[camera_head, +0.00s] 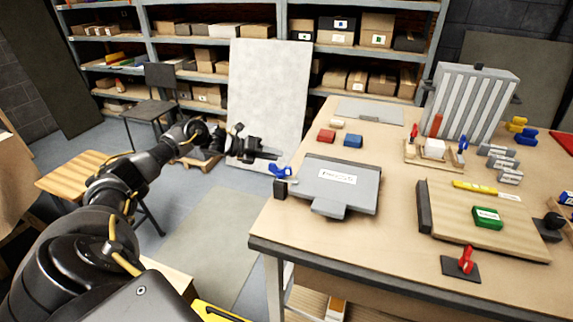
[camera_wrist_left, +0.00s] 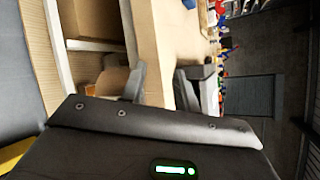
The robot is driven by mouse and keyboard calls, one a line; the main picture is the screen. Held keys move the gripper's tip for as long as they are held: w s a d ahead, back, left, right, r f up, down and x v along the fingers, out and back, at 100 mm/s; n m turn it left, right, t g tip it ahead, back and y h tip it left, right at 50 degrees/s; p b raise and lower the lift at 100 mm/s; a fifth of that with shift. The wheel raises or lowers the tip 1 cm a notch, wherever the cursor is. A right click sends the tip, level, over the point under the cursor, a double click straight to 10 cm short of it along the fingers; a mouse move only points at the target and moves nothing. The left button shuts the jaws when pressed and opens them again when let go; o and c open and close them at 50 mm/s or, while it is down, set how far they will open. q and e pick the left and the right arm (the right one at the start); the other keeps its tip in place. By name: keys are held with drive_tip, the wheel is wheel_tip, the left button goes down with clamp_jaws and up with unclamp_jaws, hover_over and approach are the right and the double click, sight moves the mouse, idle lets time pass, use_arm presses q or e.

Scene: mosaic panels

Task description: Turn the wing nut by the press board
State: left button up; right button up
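A blue wing nut (camera_head: 280,171) sits on a small dark post at the table's left edge, beside a grey board (camera_head: 345,199) with a white label too small to read. A red wing nut (camera_head: 467,261) stands on a dark plate at the front edge, by a wooden board (camera_head: 450,213). I cannot tell from the labels which is the press board. My left gripper (camera_head: 268,154) is in the air just left of and above the blue wing nut, apart from it. In the left wrist view its fingers (camera_wrist_left: 161,86) are spread and empty. My right gripper is not in view.
A green block (camera_head: 487,217) lies on the wooden board. A grey ribbed rack (camera_head: 470,103) stands at the back right. Floor left of the table is clear near its edge; a stool (camera_head: 85,172) stands farther left.

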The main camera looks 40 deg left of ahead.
use_arm(q)
drive_tip(key=s+d+r+m+g+h, duration=0.2)
drive_tip(key=s+r+m+g, duration=0.1)
drive_tip(key=s+r+m, duration=0.55)
drive_tip(key=m+g+h, duration=0.2)
drive_tip(key=m+g, duration=0.1)
drive_tip(key=m, duration=0.6)
approach(281, 166)
drive_tip(key=p+x, duration=0.4)
drive_tip(key=x, duration=0.6)
drive_tip(key=shift+w, duration=0.1)
drive_tip(key=shift+p+x, duration=0.4)
drive_tip(key=shift+x, duration=0.35)
drive_tip(key=shift+f, duration=0.15)
drive_tip(key=shift+a, duration=0.1)
clamp_jaws()
